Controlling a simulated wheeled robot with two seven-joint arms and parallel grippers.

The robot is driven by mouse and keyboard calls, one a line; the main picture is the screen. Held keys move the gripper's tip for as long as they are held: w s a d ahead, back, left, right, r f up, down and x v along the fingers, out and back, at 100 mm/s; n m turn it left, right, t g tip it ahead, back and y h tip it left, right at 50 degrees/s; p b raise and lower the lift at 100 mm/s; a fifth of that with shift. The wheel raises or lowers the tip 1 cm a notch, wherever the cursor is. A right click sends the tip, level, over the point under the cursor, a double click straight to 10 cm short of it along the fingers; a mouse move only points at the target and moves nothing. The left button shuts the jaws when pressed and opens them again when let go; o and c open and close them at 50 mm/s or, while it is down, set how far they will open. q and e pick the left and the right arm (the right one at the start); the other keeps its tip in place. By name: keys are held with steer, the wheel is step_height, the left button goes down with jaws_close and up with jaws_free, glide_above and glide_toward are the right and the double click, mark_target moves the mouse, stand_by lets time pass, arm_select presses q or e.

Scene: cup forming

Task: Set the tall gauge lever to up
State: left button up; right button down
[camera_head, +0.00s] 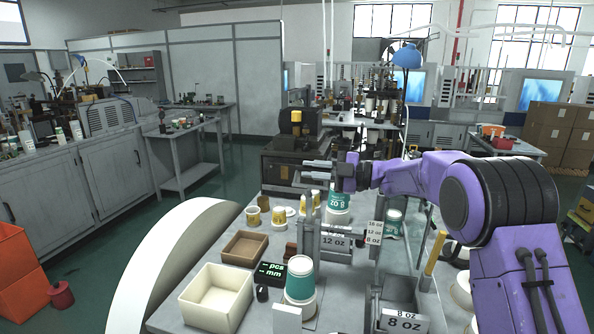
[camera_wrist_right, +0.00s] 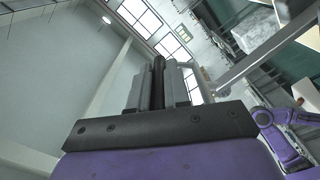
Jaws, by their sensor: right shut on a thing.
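My right gripper (camera_head: 305,170) reaches in from the right and points left, above the bench. Its fingers are close together in the right wrist view (camera_wrist_right: 159,82), shut on a narrow dark thing between them that I cannot identify clearly. Below it stands a grey gauge fixture with a 12 OZ plate (camera_head: 335,242) and upright grey posts. A yellow handle (camera_head: 435,253) stands tilted to its right, near an 8 OZ plate (camera_head: 404,322). I cannot tell which part is the tall gauge lever. My left gripper is not in view.
A green cup (camera_head: 338,200) stands just below the right gripper. Another green cup (camera_head: 300,279) stands in front, beside a black pcs/mm display (camera_head: 271,271). A cream bin (camera_head: 217,297) and a brown tray (camera_head: 245,248) lie left. A dark machine (camera_head: 290,160) stands behind.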

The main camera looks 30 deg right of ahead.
stand_by(0.3)
steer(key=c, duration=1.1)
jaws_free()
steer(key=shift+r+b, duration=0.15)
steer(key=shift+b, duration=0.2)
steer(key=r, duration=0.1)
steer(key=r+b, duration=0.2)
steer(key=shift+s+a+r, duration=0.1)
steer(key=shift+s+a, duration=0.1)
steer(key=shift+s, duration=0.05)
steer(key=s+a+r+b, duration=0.6)
steer(key=s+r, duration=0.3)
steer(key=s, duration=0.3)
steer(key=shift+r, duration=0.25)
